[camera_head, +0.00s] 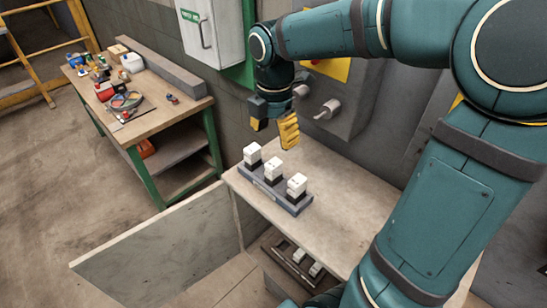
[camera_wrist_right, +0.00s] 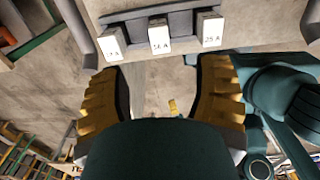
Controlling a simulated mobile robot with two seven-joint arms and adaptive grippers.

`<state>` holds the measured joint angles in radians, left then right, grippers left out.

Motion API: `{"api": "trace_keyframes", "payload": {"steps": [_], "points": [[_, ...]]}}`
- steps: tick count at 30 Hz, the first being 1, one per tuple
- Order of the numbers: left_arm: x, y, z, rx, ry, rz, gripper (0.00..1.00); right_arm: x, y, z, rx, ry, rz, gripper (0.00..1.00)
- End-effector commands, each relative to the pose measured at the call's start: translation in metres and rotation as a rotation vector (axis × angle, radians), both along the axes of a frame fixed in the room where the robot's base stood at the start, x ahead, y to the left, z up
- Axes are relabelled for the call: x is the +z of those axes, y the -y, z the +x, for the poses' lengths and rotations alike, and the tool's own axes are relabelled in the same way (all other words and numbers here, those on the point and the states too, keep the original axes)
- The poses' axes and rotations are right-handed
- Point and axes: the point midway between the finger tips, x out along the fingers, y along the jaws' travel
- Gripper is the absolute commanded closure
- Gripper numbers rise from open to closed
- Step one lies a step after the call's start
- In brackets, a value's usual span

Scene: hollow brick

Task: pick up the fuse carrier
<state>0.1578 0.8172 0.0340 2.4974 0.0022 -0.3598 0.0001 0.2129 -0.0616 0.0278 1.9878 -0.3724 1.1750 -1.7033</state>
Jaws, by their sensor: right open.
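Three white fuse carriers (camera_head: 252,152) (camera_head: 273,167) (camera_head: 297,184) stand in a row on a dark grey base (camera_head: 270,192) on the cabinet top. In the right wrist view they sit along the top edge; one face reads 25 A (camera_wrist_right: 211,31), the middle one seems to read 16 A (camera_wrist_right: 159,37), and the third (camera_wrist_right: 110,48) is hard to read. My right gripper (camera_head: 276,127), with yellow ribbed fingers, is open and empty above and behind the row. In the right wrist view its fingers (camera_wrist_right: 163,95) are wide apart with nothing between them. My left gripper is not in view.
The cabinet top (camera_head: 345,205) is bare right of the base. Below, a dark tray (camera_head: 290,262) holds small white pieces, beside an open door panel (camera_head: 165,245). A grey wall box with knobs (camera_head: 345,100) stands close behind my gripper. A cluttered workbench (camera_head: 165,120) is at left.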

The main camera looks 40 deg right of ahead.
Motion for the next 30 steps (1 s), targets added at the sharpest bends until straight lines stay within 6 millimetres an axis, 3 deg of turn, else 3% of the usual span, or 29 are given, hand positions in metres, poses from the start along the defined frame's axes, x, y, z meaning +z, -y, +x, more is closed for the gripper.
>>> {"api": "trace_keyframes", "payload": {"steps": [4,12,22,30], "points": [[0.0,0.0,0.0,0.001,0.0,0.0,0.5,-0.007,0.0,-0.001,0.001,-0.002,0.0,0.36],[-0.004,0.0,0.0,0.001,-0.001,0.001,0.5,-0.051,0.0,-0.001,-0.001,-0.004,0.002,0.36],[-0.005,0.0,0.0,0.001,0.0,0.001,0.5,-0.077,0.0,-0.001,0.0,-0.001,0.001,0.36],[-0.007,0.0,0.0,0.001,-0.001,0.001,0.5,-0.114,-0.001,-0.001,0.0,-0.003,0.001,0.36]]}}
